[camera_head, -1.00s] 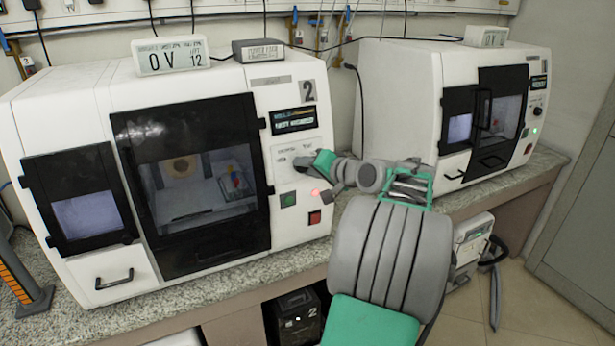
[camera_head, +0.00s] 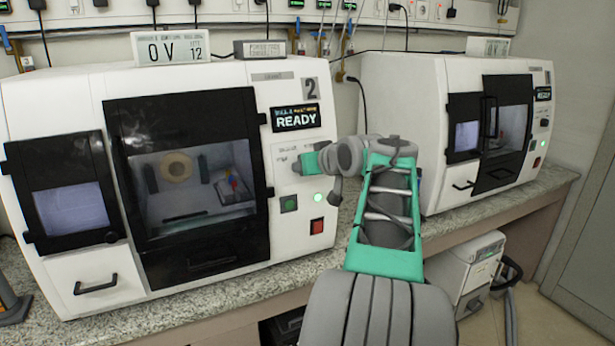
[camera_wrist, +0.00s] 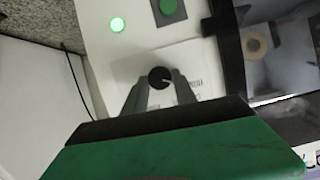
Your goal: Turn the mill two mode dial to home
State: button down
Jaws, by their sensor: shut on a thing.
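Mill two (camera_head: 225,78) is the white machine on the left, marked with a 2. Its display (camera_head: 296,117) reads READY and a round light (camera_head: 318,197) on its panel glows green. The mode dial (camera_wrist: 159,77) is a small round black knob with a pale pointer mark, seen in the wrist view between my two fingers. My gripper (camera_head: 299,165) is at the panel, right of the large black door, and is shut on the dial. In the head view my gripper hides the dial. The dial's printed labels are too blurred to read.
A green button (camera_head: 289,204) and a red button (camera_head: 317,227) sit just below my gripper. A second white mill (camera_head: 425,110) stands to the right on the same speckled counter (camera_head: 478,215).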

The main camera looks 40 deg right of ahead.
jog(key=shift+n, duration=0.3)
dwell(0.4)
jog(key=c, duration=1)
grip_release()
jog(key=v, duration=0.7)
jog(key=shift+s+a+r, duration=0.2)
jog(key=shift+s, duration=0.1)
